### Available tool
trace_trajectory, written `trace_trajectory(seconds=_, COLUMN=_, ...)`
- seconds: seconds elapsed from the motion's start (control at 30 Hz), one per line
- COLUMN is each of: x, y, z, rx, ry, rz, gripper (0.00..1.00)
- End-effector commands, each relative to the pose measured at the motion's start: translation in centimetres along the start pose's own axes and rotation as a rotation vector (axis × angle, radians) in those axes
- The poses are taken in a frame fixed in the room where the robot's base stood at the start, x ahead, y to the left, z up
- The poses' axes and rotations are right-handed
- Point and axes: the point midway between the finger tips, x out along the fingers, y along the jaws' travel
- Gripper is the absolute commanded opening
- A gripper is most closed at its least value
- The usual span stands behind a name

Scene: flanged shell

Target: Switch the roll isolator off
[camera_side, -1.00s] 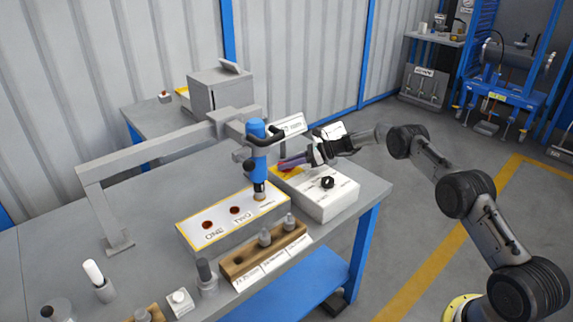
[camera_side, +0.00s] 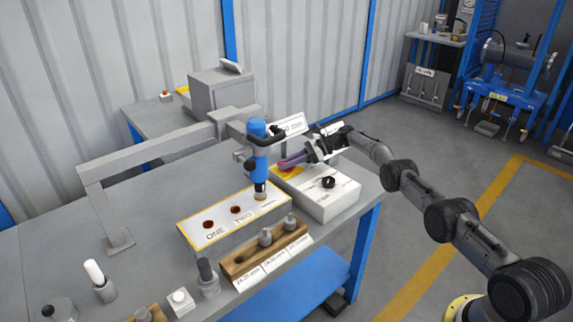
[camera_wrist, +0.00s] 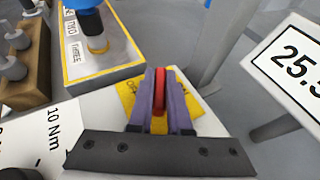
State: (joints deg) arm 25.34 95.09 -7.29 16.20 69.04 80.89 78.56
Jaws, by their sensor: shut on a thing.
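The isolator is a red handle (camera_wrist: 160,88) on a yellow plate (camera_wrist: 127,92), set on the white control box (camera_side: 333,198). My gripper (camera_wrist: 160,110) has its two purple fingers on either side of the red handle, shut on it. In the side view my gripper (camera_side: 290,161) reaches the far left part of the box from the right, and its fingers cover most of the handle. The lettering on the yellow plate is mostly hidden by the fingers.
A blue screwdriver tool (camera_side: 259,155) hangs from a grey arm just left of my gripper. A sign reading 25.5 (camera_wrist: 292,58) stands close on the right in the wrist view. A black knob (camera_side: 328,182) sits on the box, and a wooden socket rack (camera_side: 240,262) is nearer.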

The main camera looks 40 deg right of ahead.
Motion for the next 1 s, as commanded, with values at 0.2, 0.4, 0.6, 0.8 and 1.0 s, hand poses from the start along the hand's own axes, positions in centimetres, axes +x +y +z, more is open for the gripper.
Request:
trace_trajectory(seconds=0.2, x=-0.6, y=-0.3, z=0.5, rx=-0.01, ry=-0.001, rz=-0.008, gripper=0.0)
trace_trajectory(seconds=0.4, x=-0.6, y=-0.2, z=0.4, rx=-0.009, ry=-0.001, rz=-0.006, gripper=0.29)
trace_trajectory(seconds=0.6, x=-0.4, y=-0.1, z=0.2, rx=-0.005, ry=0.001, rz=-0.002, gripper=0.46)
trace_trajectory(seconds=0.8, x=-0.4, y=0.0, z=0.1, rx=-0.003, ry=0.001, rz=0.0, gripper=0.46)
trace_trajectory(seconds=1.0, x=-1.6, y=-0.1, z=0.1, rx=-0.002, ry=0.002, rz=0.0, gripper=0.46)
